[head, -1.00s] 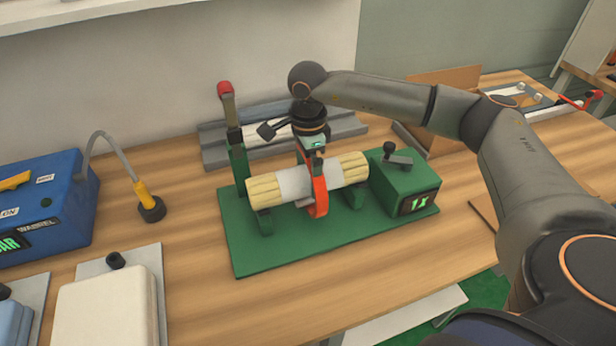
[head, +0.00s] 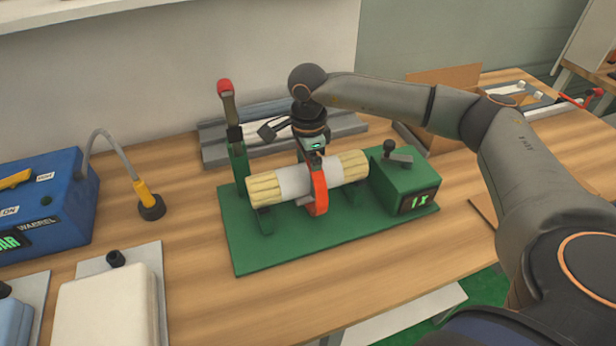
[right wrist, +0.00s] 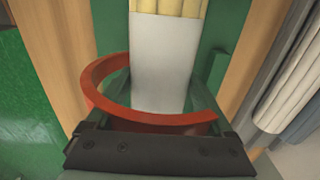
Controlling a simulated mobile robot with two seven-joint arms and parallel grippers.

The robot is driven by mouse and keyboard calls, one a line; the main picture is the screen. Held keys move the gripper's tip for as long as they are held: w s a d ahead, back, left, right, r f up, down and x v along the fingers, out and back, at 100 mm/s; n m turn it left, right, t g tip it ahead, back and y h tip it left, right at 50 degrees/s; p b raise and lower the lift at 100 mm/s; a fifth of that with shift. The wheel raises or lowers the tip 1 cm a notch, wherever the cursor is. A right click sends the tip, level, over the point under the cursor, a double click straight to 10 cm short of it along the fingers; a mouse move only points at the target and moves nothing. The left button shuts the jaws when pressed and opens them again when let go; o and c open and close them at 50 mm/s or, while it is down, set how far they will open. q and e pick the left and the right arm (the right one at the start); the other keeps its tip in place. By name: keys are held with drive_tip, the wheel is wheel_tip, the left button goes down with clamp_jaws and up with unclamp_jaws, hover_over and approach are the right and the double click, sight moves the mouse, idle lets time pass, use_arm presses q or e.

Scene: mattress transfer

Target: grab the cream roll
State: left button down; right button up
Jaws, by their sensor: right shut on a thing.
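The cream roll (head: 292,181) is a bundle of cream rods with a white band around its middle. It lies across the green stand (head: 255,255), at or just above the stand's supports; the exact gap is hard to tell. My right gripper (head: 316,194) comes down over the roll and is shut on it, its orange curved finger around the white band. In the right wrist view the roll (right wrist: 164,55) runs between the orange curved fingers (right wrist: 150,118). My left gripper is out of view.
A green box with a display (head: 404,185) stands right of the roll, and a red-tipped lever (head: 228,105) rises at its left. Grey rails (head: 212,150) lie behind. A blue machine (head: 45,205) and a cream pad (head: 108,305) are at left.

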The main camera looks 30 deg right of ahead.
drive_tip(key=shift+r, duration=0.1)
drive_tip(key=shift+c, duration=1.1)
